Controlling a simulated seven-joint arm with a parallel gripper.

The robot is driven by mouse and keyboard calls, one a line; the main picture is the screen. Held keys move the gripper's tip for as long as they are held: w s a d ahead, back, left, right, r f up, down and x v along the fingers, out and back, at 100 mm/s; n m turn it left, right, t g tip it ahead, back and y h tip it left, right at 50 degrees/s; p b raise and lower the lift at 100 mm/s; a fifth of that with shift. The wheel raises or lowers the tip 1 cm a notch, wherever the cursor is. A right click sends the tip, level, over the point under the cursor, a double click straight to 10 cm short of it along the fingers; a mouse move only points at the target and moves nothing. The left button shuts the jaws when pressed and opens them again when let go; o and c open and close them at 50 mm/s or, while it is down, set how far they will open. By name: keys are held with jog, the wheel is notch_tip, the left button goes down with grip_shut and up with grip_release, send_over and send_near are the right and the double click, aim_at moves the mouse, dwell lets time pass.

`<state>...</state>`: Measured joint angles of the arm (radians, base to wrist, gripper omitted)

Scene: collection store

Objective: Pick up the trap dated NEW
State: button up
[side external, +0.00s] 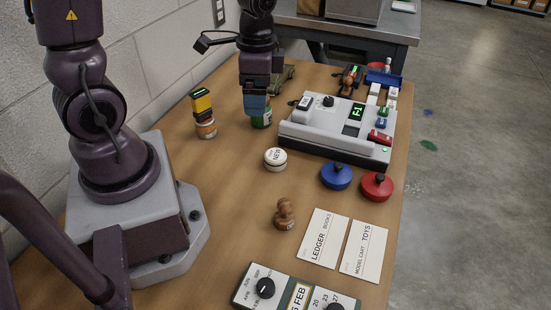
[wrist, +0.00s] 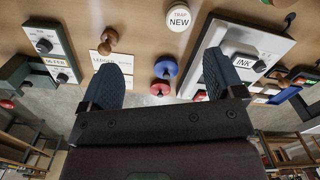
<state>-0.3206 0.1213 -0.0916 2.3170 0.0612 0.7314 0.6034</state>
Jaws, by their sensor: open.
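The trap dated NEW (side external: 275,159) is a small round white puck with dark lettering. It lies on the wooden table near the middle in the side external view.
A grey machine (side external: 310,138) stands right of the trap. A blue (side external: 336,177) and a red knobbed stamp (side external: 377,186), a wooden stamp (side external: 284,214), cards (side external: 322,238) and a dial box (side external: 262,288) lie nearer the front. The table around the trap is clear.

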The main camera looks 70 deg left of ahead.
aim_at(275, 153)
jog(key=w+f+m, duration=0.1)
jog(key=f+m, duration=0.3)
jog(key=f, duration=0.2)
jog(key=w+a+f+m, duration=0.1)
jog(key=w+f+m, duration=0.1)
jog(key=f+m, duration=0.2)
jog(key=w+a+f+m, duration=0.1)
jog(key=f+m, duration=0.3)
jog(key=f, duration=0.6)
jog(key=shift+w+f, duration=0.1)
jog(key=shift+w, duration=0.2)
jog(key=c, duration=1)
